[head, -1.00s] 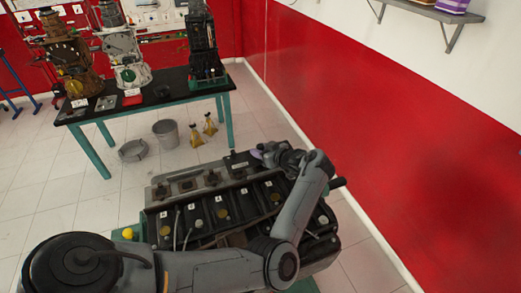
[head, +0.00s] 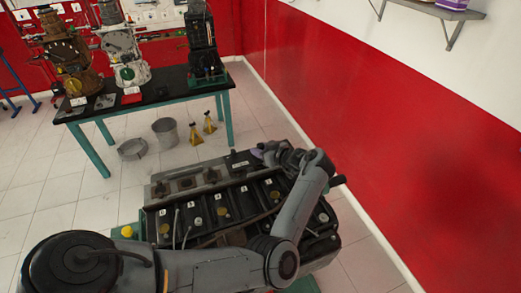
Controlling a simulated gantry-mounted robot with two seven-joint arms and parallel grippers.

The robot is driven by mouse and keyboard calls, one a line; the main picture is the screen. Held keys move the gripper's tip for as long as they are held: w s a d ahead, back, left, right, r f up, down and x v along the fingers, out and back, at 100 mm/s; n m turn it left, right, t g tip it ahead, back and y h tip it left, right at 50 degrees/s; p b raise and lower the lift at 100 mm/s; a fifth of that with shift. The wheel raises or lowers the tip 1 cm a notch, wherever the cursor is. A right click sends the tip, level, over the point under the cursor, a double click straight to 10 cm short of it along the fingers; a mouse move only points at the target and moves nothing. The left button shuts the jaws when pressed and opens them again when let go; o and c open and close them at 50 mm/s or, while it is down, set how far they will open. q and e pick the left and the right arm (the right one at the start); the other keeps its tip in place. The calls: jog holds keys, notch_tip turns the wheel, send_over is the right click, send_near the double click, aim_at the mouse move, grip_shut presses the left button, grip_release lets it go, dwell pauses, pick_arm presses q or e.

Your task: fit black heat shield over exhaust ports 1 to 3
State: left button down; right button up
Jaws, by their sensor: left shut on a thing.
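My left gripper (head: 264,153) is at the far right end of the engine block (head: 225,228). It is shut on a dark, flat piece with a small white label, which I take to be the black heat shield (head: 240,161). The shield lies low at the far edge of the engine, its lower side close to the block; I cannot tell whether it touches. To its left, along the grey far edge, is a row of square exhaust ports (head: 187,183), several of them uncovered. My right gripper is not in view.
Yellow caps (head: 222,211) and numbered tags line the engine top. A black-topped bench (head: 150,100) with engine trainers stands behind. A bucket (head: 166,132) and yellow jack stands (head: 196,134) are on the floor. A red wall (head: 400,140) is close on the right.

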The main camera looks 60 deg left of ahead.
pick_arm(q)
jog(key=shift+f+b, duration=0.3)
jog(key=shift+f, duration=0.05)
jog(key=shift+f+b, duration=0.45)
jog(key=shift+f, duration=0.15)
jog(key=shift+f+b, duration=0.3)
jog(key=shift+f, duration=0.1)
dwell(0.6)
jog(key=c, duration=0.8)
grip_release()
jog(key=shift+o, duration=0.7)
jog(key=shift+d, duration=0.1)
